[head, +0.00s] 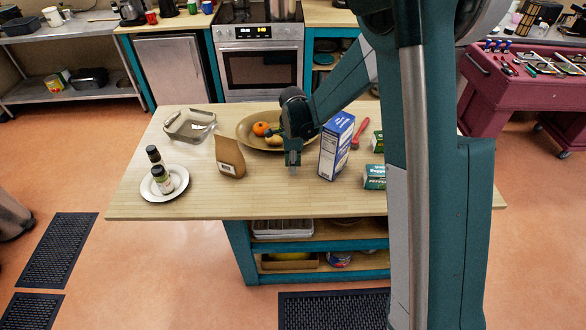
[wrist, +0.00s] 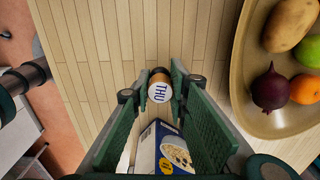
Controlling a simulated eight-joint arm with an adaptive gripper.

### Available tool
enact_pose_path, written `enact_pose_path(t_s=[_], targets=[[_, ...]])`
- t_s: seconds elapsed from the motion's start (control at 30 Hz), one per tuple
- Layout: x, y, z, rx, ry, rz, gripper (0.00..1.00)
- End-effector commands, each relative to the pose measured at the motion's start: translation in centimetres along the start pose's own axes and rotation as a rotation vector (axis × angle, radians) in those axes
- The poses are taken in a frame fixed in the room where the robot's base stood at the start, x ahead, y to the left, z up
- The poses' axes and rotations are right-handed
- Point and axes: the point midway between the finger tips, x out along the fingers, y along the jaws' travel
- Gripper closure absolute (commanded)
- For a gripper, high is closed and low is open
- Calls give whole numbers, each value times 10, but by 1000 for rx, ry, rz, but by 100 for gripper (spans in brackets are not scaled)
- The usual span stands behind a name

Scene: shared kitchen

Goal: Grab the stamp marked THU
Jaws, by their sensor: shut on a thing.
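The stamp marked THU (wrist: 159,90) shows in the wrist view as a small round piece with a white top, blue letters and a brownish side. My gripper (wrist: 160,80) is shut on it, with a green finger on each side. In the head view my gripper (head: 293,158) points down over the wooden island table, between a brown paper bag and a blue box. The stamp is too small there to make out clearly.
The brown bag (head: 229,156) stands left of my gripper and the blue box (head: 337,146) close on its right. The oval fruit tray (head: 247,137) lies behind. A white plate (head: 178,186) with dark-capped jars is at left. The front middle of the table is clear.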

Motion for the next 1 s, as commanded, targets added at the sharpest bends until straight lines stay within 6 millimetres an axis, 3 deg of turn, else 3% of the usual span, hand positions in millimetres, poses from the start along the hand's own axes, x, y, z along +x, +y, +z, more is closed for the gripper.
enact_pose_path(t_s=[0.5,0.7,1.0], targets=[[-65,-1,0,0,0,0,95],[-77,-2,0,0,0,0,95],[-78,-2,0,0,0,0,95]])
